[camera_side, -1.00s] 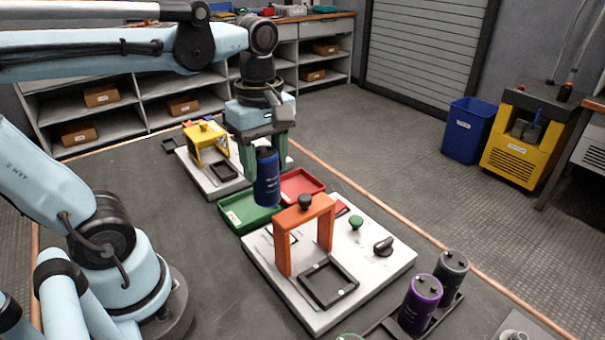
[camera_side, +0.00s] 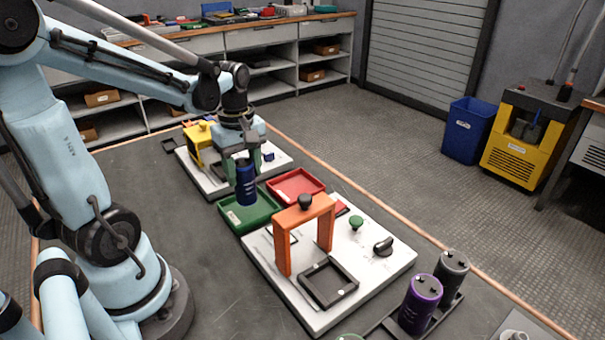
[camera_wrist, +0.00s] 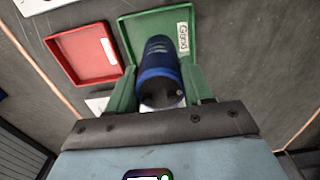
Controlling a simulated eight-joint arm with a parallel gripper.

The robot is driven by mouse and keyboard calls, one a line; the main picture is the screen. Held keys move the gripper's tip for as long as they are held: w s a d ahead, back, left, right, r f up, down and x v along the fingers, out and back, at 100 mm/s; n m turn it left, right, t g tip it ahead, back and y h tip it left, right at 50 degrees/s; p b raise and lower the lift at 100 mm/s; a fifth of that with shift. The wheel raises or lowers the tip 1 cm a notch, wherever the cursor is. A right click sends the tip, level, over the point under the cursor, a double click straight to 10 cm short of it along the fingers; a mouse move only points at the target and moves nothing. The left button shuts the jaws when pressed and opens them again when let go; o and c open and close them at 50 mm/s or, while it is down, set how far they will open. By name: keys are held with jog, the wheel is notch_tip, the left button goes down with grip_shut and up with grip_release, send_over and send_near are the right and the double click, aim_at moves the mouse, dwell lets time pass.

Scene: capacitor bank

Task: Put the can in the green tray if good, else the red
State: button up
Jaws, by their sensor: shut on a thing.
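My gripper (camera_side: 245,165) is shut on a dark blue can (camera_side: 246,186), held upright over the green tray (camera_side: 232,224). In the wrist view the blue can (camera_wrist: 160,66) sits between the green fingers of my gripper (camera_wrist: 162,90), with the green tray (camera_wrist: 126,32) beyond it. A label reading "Good" shows in that tray. I cannot tell whether the can touches the tray floor. The red tray (camera_side: 296,186) is empty and lies just right of the green one. It also shows at the left in the wrist view (camera_wrist: 84,55).
A white board with an orange arch (camera_side: 304,220), a black square frame (camera_side: 328,282), a green knob (camera_side: 356,222) and a black knob stands in front. A purple can (camera_side: 421,305) and a grey can (camera_side: 452,272) stand front right. A yellow fixture (camera_side: 196,142) is behind.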

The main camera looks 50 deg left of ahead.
aim_at(245, 180)
jog(key=shift+f, duration=1.55)
jog(key=o, duration=1.3)
jog(key=shift+f, duration=0.15)
jog(key=shift+c, duration=0.2)
notch_tip(245, 180, up, 12)
jog(key=shift+r, duration=0.2)
jog(key=shift+f, duration=6.15)
jog(key=shift+r, duration=0.15)
